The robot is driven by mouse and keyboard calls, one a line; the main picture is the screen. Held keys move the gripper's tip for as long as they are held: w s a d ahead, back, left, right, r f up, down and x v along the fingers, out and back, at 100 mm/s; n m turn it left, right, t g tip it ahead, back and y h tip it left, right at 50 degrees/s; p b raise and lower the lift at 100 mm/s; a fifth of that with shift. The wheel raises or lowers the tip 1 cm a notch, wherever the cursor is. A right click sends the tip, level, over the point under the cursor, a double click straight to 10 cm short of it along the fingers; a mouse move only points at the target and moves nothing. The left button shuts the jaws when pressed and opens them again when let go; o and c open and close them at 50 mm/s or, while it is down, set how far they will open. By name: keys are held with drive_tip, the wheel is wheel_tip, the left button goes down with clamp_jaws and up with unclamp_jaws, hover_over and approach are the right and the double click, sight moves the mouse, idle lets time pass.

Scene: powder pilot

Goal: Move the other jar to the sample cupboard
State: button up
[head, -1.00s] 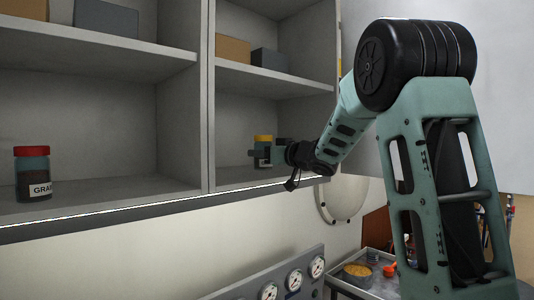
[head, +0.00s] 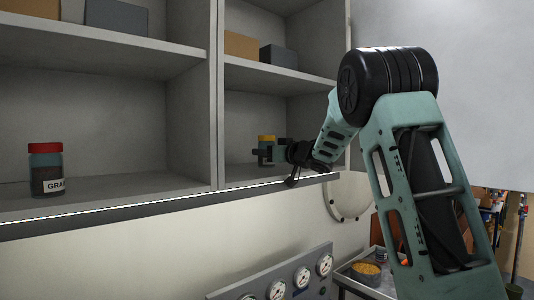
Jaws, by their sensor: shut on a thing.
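A jar with a yellow lid (head: 267,138) is in the lower right compartment of the open cupboard (head: 216,110). My gripper (head: 267,153) is shut on this jar, just inside the compartment's front. The gripper hides much of the jar, and I cannot tell whether its base touches the shelf. A second jar (head: 46,170) with a red lid, dark contents and a label reading "GRA..." stands upright on the lower left shelf, apart from the gripper.
Boxes stand on the upper shelves: an orange-brown box (head: 241,46) and a grey box (head: 279,54) at right. A divider separates the compartments. Below are a gauge panel (head: 280,280) and a tray with a bowl of yellow grains (head: 367,269). The lower left shelf is mostly bare.

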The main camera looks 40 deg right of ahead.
drive_tip(key=shift+f+b, duration=0.45)
drive_tip(key=shift+f, duration=0.1)
drive_tip(key=o, duration=1.8)
drive_tip(key=shift+c, duration=0.2)
drive_tip(key=s+d, duration=0.1)
drive_tip(key=s, duration=1.3)
drive_tip(key=shift+d, duration=0.25)
drive_tip(key=shift+f, duration=0.1)
